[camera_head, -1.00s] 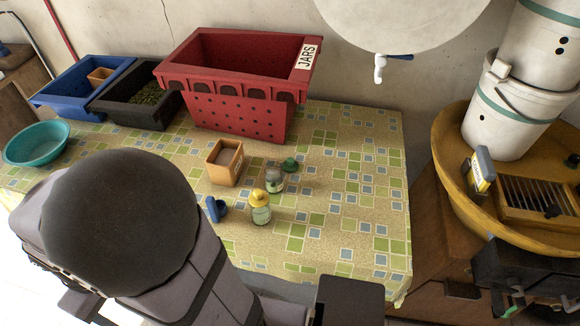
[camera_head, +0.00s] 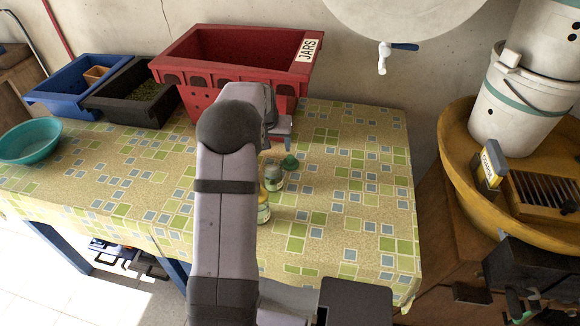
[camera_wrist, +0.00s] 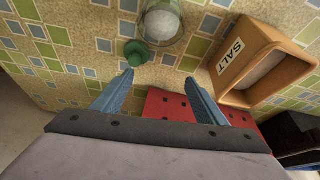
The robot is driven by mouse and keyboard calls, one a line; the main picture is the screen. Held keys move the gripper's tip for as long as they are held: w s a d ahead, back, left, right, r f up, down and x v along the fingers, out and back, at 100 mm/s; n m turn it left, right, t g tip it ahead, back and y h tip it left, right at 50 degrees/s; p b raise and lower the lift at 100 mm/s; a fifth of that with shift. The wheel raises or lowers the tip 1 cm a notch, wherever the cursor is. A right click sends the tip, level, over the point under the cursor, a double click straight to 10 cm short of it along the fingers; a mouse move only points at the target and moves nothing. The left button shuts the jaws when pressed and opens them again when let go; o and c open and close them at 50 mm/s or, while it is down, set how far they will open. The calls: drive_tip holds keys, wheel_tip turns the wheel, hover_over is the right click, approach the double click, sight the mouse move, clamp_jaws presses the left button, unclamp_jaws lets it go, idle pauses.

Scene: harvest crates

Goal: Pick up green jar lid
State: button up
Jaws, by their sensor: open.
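The green jar lid (camera_head: 290,162) lies on the patterned tablecloth just beyond and right of a small glass jar (camera_head: 273,179). In the wrist view the lid (camera_wrist: 136,52) lies beside the jar (camera_wrist: 162,22), just past the tip of my left finger. My gripper (camera_wrist: 159,77) is open and empty, with its two blue fingers pointing toward the lid and jar. The lid sits left of the middle of the finger gap. In the head view my arm hides most of my gripper.
A wooden box marked SALT (camera_wrist: 240,62) stands right of the jar in the wrist view. A second jar (camera_head: 263,207) is partly behind my arm. The red JARS crate (camera_head: 235,62) stands at the back. The right side of the tablecloth is clear.

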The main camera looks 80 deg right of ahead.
drive_tip(key=m, duration=0.1)
hover_over(290, 157)
drive_tip(key=a, duration=0.3)
drive_tip(key=f, duration=0.2)
drive_tip(key=shift+g, duration=0.3)
drive_tip(key=shift+p+x, duration=1.3)
drive_tip(key=shift+x, duration=2.3)
drive_tip(key=shift+d+r, duration=0.1)
drive_tip(key=c, duration=1.1)
